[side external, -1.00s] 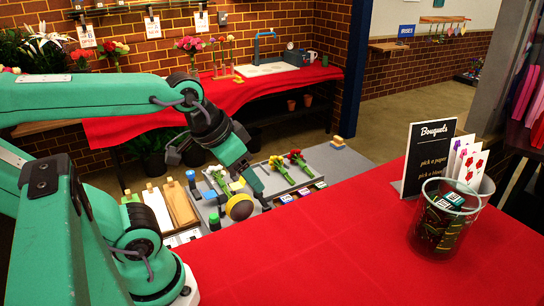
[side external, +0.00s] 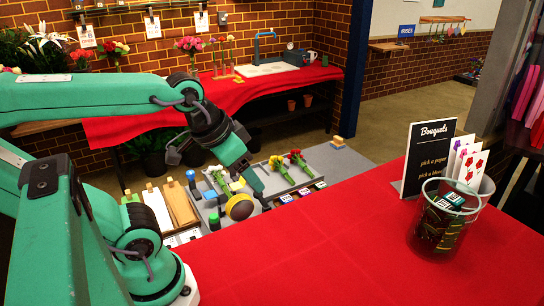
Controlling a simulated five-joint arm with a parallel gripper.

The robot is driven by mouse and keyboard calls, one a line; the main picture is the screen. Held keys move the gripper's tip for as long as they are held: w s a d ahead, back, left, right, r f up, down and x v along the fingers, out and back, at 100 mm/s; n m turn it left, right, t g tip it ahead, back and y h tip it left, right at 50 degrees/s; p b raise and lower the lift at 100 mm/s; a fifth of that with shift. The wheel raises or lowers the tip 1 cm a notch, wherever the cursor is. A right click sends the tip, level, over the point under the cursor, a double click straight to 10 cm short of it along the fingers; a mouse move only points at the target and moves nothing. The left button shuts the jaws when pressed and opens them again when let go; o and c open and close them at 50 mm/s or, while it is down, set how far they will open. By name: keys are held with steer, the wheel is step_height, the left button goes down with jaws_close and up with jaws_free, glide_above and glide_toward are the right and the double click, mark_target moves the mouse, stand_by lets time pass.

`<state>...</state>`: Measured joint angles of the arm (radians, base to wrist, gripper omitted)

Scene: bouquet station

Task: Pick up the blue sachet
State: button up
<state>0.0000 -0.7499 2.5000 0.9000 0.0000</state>
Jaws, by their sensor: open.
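A row of small flat sachets lies along the near edge of the grey work board. One with a bluish face, seemingly the blue sachet (side external: 286,198), lies just right of my gripper's tip. Its label is too small to read. My gripper (side external: 262,203) points down at the row's left end, low over the board. It is open, and nothing shows between its jaws. The fingers are small and dark here, so I cannot tell if they touch anything.
A yellow round thing (side external: 239,206) stands left of my gripper. Flower bundles (side external: 281,169) lie behind the sachets, and paper rolls (side external: 180,205) lie left. A red-covered counter (side external: 330,255) fills the front, with a glass container (side external: 446,225) and a Bouquets sign (side external: 425,155) at right.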

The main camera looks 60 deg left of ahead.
steer(key=shift+o, duration=0.3)
steer(key=shift+w, duration=0.1)
steer(key=n+g, duration=0.6)
steer(key=n, duration=1.2)
glide_above(287, 198)
step_height(287, 198, down, 24)
steer(key=shift+d, duration=0.1)
steer(key=shift+f, duration=3.85)
